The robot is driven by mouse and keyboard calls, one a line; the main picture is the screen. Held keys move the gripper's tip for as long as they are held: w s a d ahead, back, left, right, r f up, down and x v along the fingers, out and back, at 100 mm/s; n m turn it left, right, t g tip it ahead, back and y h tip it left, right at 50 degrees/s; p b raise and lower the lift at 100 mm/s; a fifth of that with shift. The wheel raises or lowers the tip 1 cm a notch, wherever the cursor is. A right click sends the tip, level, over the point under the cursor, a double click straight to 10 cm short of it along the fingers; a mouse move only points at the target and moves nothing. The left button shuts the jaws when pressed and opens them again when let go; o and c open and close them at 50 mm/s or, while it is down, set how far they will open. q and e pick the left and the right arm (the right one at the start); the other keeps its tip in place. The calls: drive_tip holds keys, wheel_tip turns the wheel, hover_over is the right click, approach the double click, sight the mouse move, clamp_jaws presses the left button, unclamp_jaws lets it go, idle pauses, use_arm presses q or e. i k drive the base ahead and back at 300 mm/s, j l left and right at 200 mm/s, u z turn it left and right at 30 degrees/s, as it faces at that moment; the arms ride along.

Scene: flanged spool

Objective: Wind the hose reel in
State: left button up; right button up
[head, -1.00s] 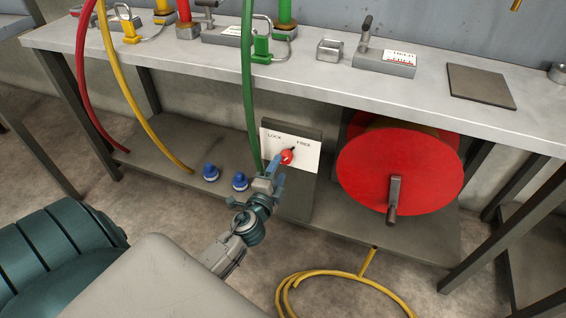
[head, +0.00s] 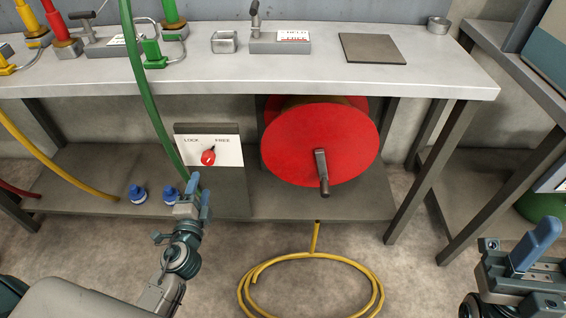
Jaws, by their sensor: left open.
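The red hose reel (head: 318,142) stands under the bench, with a grey crank handle (head: 322,172) on its face pointing down. A yellow hose (head: 262,275) lies in loose loops on the floor in front, one end rising toward the reel. Left of the reel, a white LOCK/FREE plate (head: 230,155) carries a red knob (head: 208,158) whose dark pointer tilts up and right, toward FREE. My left gripper (head: 198,190) is open and empty, just below the knob and apart from it. My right gripper (head: 530,250) is at the lower right, away from the reel; its jaw gap is unclear.
Two blue-capped objects (head: 138,194) sit on the lower shelf near my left gripper.

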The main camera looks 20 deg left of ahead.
sight(324, 142)
drive_tip(key=i+l, duration=0.1)
drive_tip(key=l, duration=0.3)
drive_tip(key=i+l, duration=0.1)
drive_tip(key=l, duration=0.35)
drive_tip(key=i+l, duration=0.1)
drive_tip(key=l, duration=0.3)
drive_tip(key=i+l, duration=0.1)
drive_tip(key=l, duration=0.35)
